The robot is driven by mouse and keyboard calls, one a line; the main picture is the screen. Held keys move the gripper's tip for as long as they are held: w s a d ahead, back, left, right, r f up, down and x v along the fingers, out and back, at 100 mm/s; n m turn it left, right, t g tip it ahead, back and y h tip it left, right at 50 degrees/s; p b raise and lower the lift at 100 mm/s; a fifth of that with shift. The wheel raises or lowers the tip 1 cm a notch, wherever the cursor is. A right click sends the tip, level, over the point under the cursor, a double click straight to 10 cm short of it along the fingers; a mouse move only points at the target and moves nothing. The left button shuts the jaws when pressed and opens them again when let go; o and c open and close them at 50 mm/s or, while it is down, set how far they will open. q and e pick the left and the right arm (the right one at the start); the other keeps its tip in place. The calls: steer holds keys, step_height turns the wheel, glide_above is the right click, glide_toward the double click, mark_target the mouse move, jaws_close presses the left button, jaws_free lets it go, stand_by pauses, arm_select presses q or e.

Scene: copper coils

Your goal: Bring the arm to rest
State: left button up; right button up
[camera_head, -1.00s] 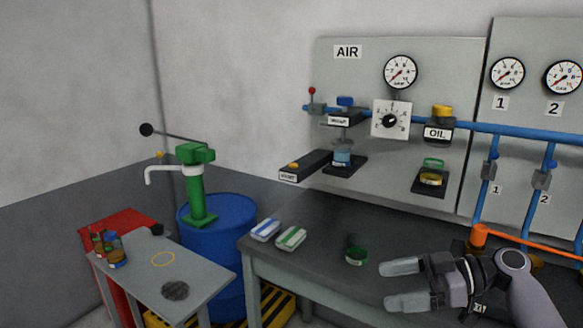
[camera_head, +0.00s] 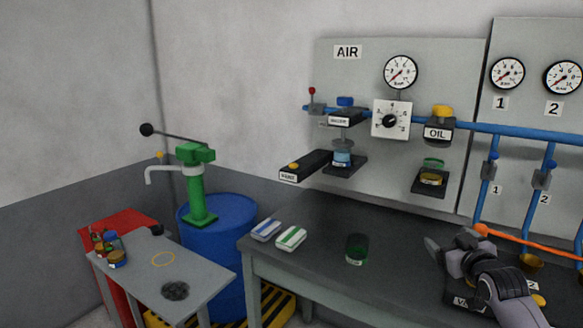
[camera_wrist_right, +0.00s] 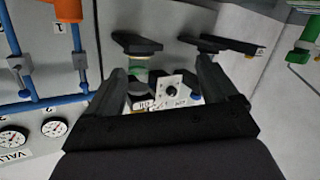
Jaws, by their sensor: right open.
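My right gripper (camera_head: 440,252) is above the right part of the dark workbench (camera_head: 320,228) in the head view. Its jaws are open and nothing is between them. In the right wrist view its two fingers (camera_wrist_right: 160,85) stand apart, with the wall panel seen upside down beyond them. My left gripper is in neither view.
The AIR panel (camera_head: 345,75), blue pipe (camera_head: 520,133) and orange hose (camera_head: 530,241) are behind. A blue drum (camera_head: 225,225) and grey side table (camera_head: 205,262) stand left.

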steer(key=s+a+f+g+y, duration=0.1)
steer(key=s+a+f, duration=0.3)
steer(key=s+f, duration=0.4)
steer(key=s+a+f+g+y, duration=0.1)
steer(key=s+a+f, duration=0.4)
steer(key=s+f, duration=0.3)
steer(key=s+a+f+g, duration=0.1)
steer(key=s+a+f, duration=0.1)
steer(key=s, duration=0.5)
steer(key=s+a+f+g, duration=0.1)
steer(key=s+a+f, duration=0.1)
steer(key=s+f, duration=0.3)
steer(key=s+a+f+g+y, duration=0.1)
steer(key=s+a+f, duration=0.2)
steer(key=s, duration=0.6)
steer(key=shift+s+f, duration=0.25)
steer(key=shift+s, duration=0.15)
